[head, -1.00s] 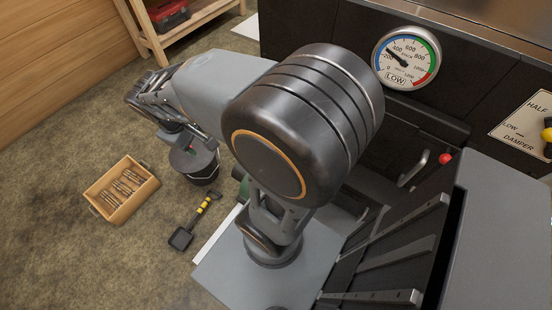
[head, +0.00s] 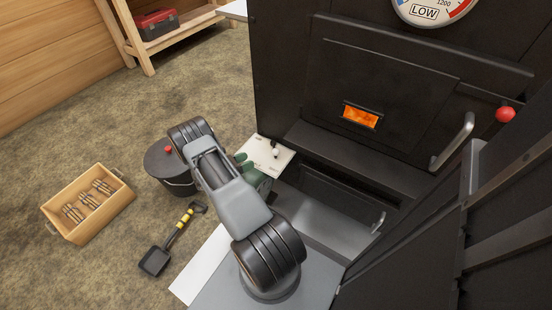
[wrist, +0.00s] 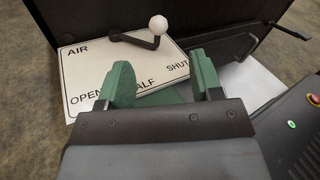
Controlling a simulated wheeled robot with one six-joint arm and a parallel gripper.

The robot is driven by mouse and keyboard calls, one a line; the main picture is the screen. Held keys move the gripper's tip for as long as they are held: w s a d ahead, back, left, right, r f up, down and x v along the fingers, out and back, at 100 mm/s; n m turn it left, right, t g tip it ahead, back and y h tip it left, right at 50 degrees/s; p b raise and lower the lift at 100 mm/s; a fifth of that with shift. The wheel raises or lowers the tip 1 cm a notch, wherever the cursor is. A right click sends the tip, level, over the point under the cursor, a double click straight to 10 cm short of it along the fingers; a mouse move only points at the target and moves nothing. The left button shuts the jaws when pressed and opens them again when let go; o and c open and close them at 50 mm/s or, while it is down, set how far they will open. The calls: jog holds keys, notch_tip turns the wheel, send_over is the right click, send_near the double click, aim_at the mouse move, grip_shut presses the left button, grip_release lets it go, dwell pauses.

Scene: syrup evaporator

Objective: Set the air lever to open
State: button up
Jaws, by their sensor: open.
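The air plate (wrist: 85,70) is a white panel marked AIR, OPEN, HALF and SHUT, low at the stove's front left corner; it also shows in the head view (head: 262,147). The air lever (wrist: 135,40) is a dark arm with a white ball knob (wrist: 158,24). It points right from its pivot, nearest the SHUT side. The knob shows small in the head view (head: 276,153). My gripper (wrist: 162,72) is open and empty, its green fingers apart over the plate's near part. The knob lies beyond the fingertips, apart from them. The fingers partly cover the HALF lettering.
A lidded black bucket (head: 172,170), a small shovel (head: 172,240) and a wooden crate (head: 90,205) stand on the floor left of my arm.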

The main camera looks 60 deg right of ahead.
aim_at(276, 151)
jog(key=shift+s+d+f+n, duration=0.15)
jog(key=shift+s+d+f, duration=0.1)
jog(key=shift+f, duration=0.3)
jog(key=shift+s+d+f+n, duration=0.15)
jog(key=shift+d+f, duration=0.1)
jog(key=shift+f, duration=0.3)
jog(key=b+x, duration=0.3)
jog(key=x, duration=0.8)
jog(key=shift+w+d+r, duration=0.1)
jog(key=shift+w+d, duration=0.05)
jog(key=shift+x, duration=0.95)
jog(key=shift+r, duration=0.15)
grip_shut()
